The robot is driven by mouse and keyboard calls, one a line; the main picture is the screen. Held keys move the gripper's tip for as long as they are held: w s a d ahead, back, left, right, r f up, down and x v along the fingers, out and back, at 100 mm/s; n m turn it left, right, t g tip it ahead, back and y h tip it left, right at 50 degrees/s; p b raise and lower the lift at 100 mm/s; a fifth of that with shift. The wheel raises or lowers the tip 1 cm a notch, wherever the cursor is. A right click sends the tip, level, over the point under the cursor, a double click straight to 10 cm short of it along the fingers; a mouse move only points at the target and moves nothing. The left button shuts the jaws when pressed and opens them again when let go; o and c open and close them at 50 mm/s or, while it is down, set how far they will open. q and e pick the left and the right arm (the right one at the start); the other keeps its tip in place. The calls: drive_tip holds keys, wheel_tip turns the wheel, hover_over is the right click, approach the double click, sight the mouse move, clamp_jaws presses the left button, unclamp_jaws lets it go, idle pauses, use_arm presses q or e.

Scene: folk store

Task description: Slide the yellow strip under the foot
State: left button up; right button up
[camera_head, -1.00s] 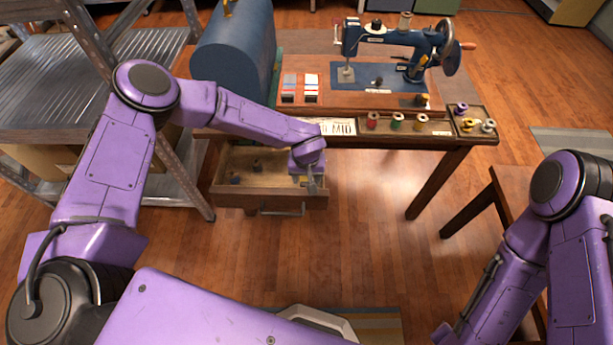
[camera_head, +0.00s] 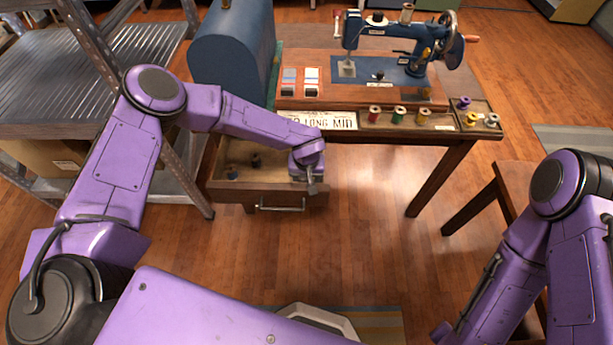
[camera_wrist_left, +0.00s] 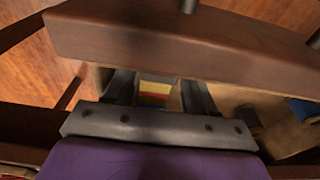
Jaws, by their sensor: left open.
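My left gripper (camera_wrist_left: 158,92) reaches down into the right end of the open drawer (camera_head: 225,186); in the head view it shows at the drawer's right side (camera_head: 312,182). Its two dark fingers are apart. In the left wrist view a small yellow and red patch (camera_wrist_left: 154,92) shows between the fingers, perhaps the yellow strip; I cannot tell whether they touch it. The foot of the blue sewing machine (camera_head: 385,35) is over its bed at the left end (camera_head: 347,68). My right gripper is out of frame; only my right arm shows.
The drawer front (camera_wrist_left: 190,45) stands just beyond the fingers. Small dark spools lie in the drawer. Two small stacks (camera_head: 300,82) lie on the table left of the machine. A spool tray (camera_head: 440,121) lines the front edge. A metal shelf (camera_head: 90,80) stands left.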

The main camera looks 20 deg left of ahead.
use_arm(q)
drive_tip(key=c, duration=0.6)
drive_tip(key=shift+r+p, duration=1.7)
drive_tip(key=shift+r, duration=0.15)
drive_tip(key=shift+f, duration=0.1)
